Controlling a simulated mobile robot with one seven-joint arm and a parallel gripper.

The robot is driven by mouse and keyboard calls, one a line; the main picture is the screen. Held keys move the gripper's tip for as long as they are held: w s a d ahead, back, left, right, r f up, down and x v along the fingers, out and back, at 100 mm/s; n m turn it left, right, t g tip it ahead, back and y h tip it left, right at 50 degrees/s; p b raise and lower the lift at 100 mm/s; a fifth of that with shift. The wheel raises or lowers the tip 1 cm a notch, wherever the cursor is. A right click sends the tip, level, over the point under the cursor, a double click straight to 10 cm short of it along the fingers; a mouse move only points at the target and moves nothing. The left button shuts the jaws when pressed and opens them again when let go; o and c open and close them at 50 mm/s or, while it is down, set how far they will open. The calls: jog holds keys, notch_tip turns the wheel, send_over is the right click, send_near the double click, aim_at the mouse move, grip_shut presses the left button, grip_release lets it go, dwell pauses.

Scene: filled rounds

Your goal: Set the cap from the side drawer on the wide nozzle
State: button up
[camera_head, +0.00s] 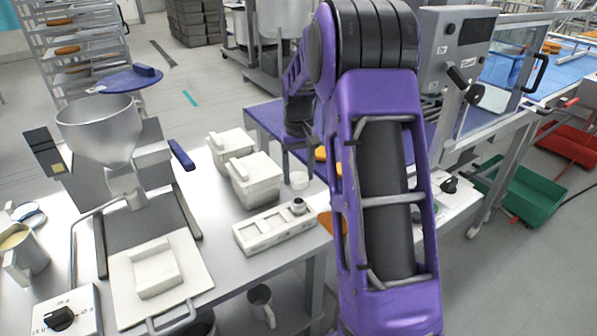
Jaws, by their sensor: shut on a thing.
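A white rack (262,238) with several openings lies on the table below. A short grey round piece (298,206), perhaps the wide nozzle, stands at its right end, below and apart from my gripper. The filling machine's spout (128,188) is at the left. I cannot make out the side drawer.
Two lidded white containers (252,180) stand left of my gripper. The steel hopper (98,130) rises at the left above a white board (190,270). A purple table (268,118) lies behind. My arm hides much of the right side.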

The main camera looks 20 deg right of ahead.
aim_at(299, 201)
jog(key=shift+f, duration=0.15)
notch_tip(299, 201, down, 5)
jog(key=b, duration=0.4)
jog(key=shift+f, duration=0.8)
jog(key=shift+f, duration=0.2)
dwell(1.0)
jog(key=o, duration=1.4)
jog(key=shift+r+p, duration=2.55)
jog(key=shift+r, duration=0.95)
